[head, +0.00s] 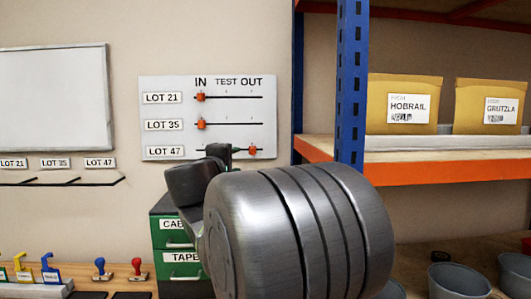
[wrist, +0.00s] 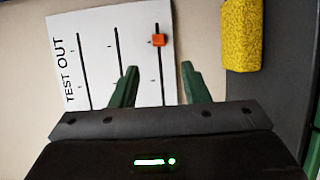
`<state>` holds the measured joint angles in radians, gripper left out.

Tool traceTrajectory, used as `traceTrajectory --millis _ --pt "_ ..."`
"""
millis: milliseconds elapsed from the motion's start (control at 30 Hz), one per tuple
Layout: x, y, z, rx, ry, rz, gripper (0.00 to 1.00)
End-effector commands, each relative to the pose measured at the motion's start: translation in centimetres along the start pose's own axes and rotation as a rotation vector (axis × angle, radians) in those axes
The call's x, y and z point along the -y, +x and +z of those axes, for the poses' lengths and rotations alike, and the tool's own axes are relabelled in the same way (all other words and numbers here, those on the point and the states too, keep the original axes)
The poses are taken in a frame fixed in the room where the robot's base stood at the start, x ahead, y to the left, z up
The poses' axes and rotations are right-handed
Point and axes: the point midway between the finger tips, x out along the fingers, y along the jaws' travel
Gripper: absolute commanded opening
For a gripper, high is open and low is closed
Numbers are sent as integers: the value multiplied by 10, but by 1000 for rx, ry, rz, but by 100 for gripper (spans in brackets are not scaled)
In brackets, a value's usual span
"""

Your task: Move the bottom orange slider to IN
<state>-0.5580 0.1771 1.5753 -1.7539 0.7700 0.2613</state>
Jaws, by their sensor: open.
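The white slider board (head: 165,88) hangs on the wall with three horizontal tracks, IN at left and OUT at right. The bottom orange slider (head: 253,150), in the LOT 47 row, is at the OUT end. In the wrist view this slider (wrist: 159,40) sits on the rightmost track, beyond my open fingertips and roughly in line with the gap between them. My gripper (wrist: 158,69) has green fingers apart and nothing between them. In the head view my gripper (head: 219,151) is partly hidden by my arm, in front of the bottom track and left of the slider.
The upper two orange sliders (head: 200,97) (head: 200,124) are at IN. A blue shelf post (head: 352,80) stands right of the board. A green drawer cabinet (head: 165,217) is below. The wrist view shows a yellow textured block (wrist: 242,35) right of the board.

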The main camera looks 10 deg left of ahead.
Motion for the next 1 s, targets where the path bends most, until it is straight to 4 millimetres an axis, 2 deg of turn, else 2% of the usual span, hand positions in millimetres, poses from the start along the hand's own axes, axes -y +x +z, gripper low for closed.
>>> traceTrajectory --millis 167,500,700,833,1000 --pt "-3 14 -3 -3 -6 6 42" --pt "-3 85 -2 0 -6 4 42" --pt "-4 118 -2 -1 -5 5 42" --pt "-3 131 -2 -3 -4 5 42" --pt "-2 137 -2 -3 -4 5 42"
